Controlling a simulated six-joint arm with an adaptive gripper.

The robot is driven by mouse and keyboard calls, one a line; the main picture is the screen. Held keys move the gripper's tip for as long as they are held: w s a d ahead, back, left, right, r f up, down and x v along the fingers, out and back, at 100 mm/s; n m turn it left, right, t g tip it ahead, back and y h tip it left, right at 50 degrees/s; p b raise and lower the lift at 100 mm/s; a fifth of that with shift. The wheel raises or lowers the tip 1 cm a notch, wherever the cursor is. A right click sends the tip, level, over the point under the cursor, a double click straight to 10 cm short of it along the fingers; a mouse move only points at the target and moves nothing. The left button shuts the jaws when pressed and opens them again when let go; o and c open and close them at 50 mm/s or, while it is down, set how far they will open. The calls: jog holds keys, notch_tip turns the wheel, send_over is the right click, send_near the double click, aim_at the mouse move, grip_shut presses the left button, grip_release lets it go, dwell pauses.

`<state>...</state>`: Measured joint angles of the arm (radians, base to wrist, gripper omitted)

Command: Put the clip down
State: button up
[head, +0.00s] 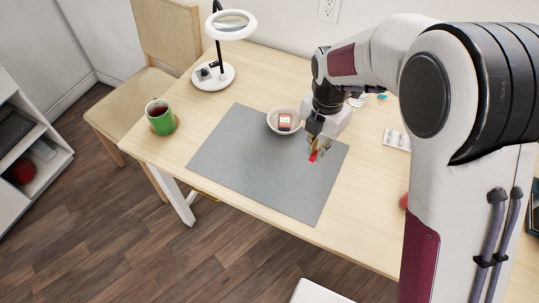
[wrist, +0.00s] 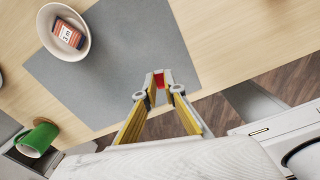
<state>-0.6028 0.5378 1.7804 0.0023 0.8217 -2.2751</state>
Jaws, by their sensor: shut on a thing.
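A red clip (head: 313,156) is held at the tip of my gripper (head: 318,148) in the head view. In the wrist view the red clip (wrist: 158,80) sits between the fingertips of my gripper (wrist: 158,88), which is shut on it. The clip is over the right part of the grey mat (head: 240,160), and the mat also shows in the wrist view (wrist: 110,70). I cannot tell how high the clip is above the mat. Much of the clip is hidden by the fingers.
A bowl (head: 272,123) with a small orange-red box (head: 285,121) stands at the mat's back edge, left of my gripper. A green mug (head: 160,117) and a ring lamp (head: 230,25) stand farther left. The mat's left and front parts are clear.

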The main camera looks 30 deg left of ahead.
jog(key=s+n, duration=0.1)
jog(key=s+a+n, duration=0.1)
jog(key=s+a+f+n, duration=0.1)
jog(key=s, duration=0.1)
jog(key=shift+a, duration=0.1)
jog(key=shift+w, duration=0.1)
jog(key=shift+f, duration=0.1)
dwell(0.3)
send_over(298, 186)
jog(key=shift+f, duration=3.05)
jog(key=shift+f, duration=1.9)
jog(key=shift+f, duration=0.1)
